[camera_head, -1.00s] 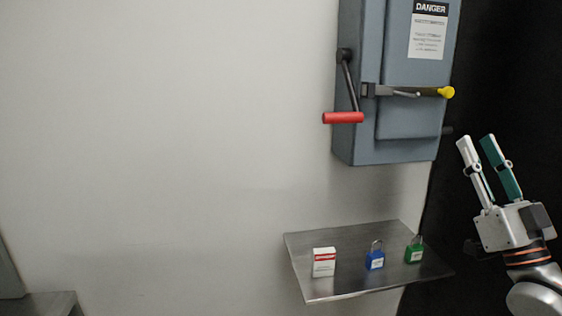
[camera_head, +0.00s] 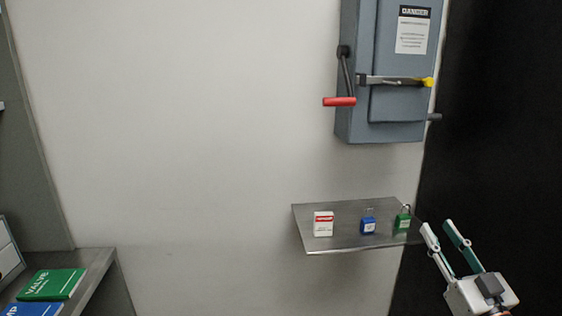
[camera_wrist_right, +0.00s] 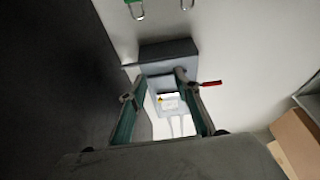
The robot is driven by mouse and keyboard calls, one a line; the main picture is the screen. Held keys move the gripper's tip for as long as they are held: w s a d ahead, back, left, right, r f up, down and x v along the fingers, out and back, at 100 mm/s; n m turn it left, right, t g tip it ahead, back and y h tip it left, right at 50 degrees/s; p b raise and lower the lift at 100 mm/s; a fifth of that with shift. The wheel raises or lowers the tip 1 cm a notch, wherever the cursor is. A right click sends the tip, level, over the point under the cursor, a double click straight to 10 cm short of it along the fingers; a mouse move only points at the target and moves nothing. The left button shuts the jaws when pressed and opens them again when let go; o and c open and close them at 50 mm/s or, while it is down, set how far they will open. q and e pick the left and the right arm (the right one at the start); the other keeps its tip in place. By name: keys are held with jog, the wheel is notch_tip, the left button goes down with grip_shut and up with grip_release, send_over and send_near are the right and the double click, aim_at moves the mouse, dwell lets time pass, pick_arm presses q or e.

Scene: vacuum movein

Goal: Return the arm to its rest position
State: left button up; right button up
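My right gripper (camera_head: 437,226) is at the lower right of the head view, its two fingers apart and pointing up and left. Nothing is between them. It is beside the right end of the metal shelf (camera_head: 340,242); I cannot tell the depth gap. In the right wrist view its fingers (camera_wrist_right: 158,85) are also apart and empty, with the grey switch box (camera_wrist_right: 168,50) visible beyond them. My left gripper is in neither view.
The shelf carries a red-and-white box (camera_head: 323,224), a blue padlock (camera_head: 368,226) and a green padlock (camera_head: 402,222). The switch box (camera_head: 385,100) with a red handle (camera_head: 339,101) hangs above. Green (camera_head: 50,284) and blue (camera_head: 34,309) items lie on a left bench.

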jog(key=s+a+f+n+g, duration=0.1)
jog(key=s+a+f+g, duration=0.25)
jog(key=f, duration=0.75)
jog(key=s+a+f+g, duration=0.2)
jog(key=a+f, duration=0.2)
jog(key=f, duration=0.8)
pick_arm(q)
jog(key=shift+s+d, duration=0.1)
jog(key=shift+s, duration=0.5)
pick_arm(e)
jog(key=s+a+f+n+g, duration=0.1)
jog(key=s+a+f, duration=0.3)
jog(key=s+f, duration=0.4)
jog(key=s+a+f+n+g+y, duration=0.1)
jog(key=s+a+f+g, duration=0.3)
jog(key=s+f, duration=0.4)
notch_tip(320, 180, down, 4)
jog(key=shift+s+a+f+g, duration=0.15)
jog(key=shift+s+a+g, duration=0.2)
jog(key=shift+a, duration=0.3)
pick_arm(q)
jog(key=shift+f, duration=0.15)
